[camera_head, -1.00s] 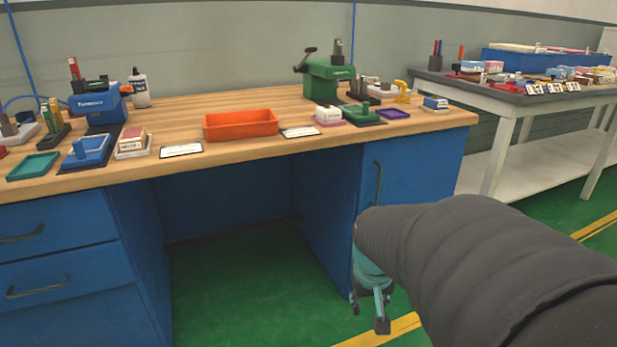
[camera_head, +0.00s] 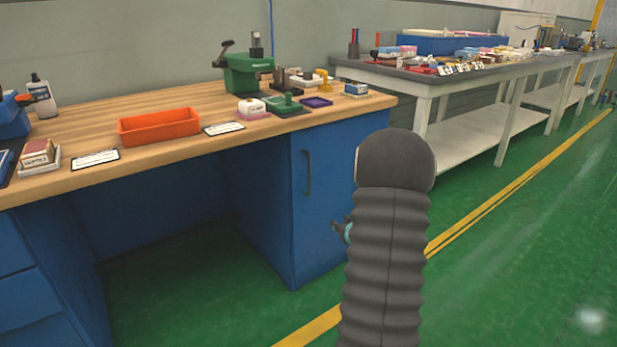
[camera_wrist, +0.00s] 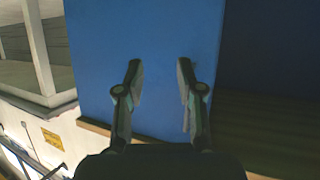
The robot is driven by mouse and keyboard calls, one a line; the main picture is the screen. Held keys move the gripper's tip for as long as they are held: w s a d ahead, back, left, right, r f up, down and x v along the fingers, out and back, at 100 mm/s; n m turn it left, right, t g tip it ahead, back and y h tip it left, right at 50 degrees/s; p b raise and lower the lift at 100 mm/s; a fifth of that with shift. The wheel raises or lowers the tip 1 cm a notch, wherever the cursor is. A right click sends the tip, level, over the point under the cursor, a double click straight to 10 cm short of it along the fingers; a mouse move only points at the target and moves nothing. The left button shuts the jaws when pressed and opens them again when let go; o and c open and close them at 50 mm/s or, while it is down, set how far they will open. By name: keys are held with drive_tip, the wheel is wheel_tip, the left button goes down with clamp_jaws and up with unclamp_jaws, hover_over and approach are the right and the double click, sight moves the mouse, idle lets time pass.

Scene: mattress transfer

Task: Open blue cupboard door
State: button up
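The blue cupboard door (camera_head: 330,190) is under the right end of the wooden workbench and is shut. Its dark upright handle (camera_head: 307,172) is near the door's left edge. My gripper (camera_head: 342,231) shows only partly, behind my dark arm, to the right of and below the handle and in front of the door. In the wrist view my gripper (camera_wrist: 160,85) has its two fingers apart with nothing between them, and the blue door (camera_wrist: 150,40) fills the space beyond. I cannot clearly tell the handle there; a dark strip beside the right finger may be it.
The wooden bench top (camera_head: 180,185) holds an orange tray (camera_head: 158,126), a green press (camera_head: 247,75) and small parts. An open knee space is left of the cupboard. A grey-topped table (camera_head: 445,85) stands at right. The green floor (camera_head: 520,270) at right is clear.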

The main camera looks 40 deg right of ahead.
drive_tip(key=w+a+r+n+t+y, duration=0.25)
drive_tip(key=w+r+t, duration=0.2)
drive_tip(key=r, duration=0.45)
drive_tip(key=p, duration=0.2)
hover_over(309, 193)
drive_tip(key=shift+w+d+r+m+t+h, duration=0.2)
drive_tip(key=shift+m+t+h, duration=0.15)
drive_tip(key=shift+m+t, duration=0.1)
clamp_jaws()
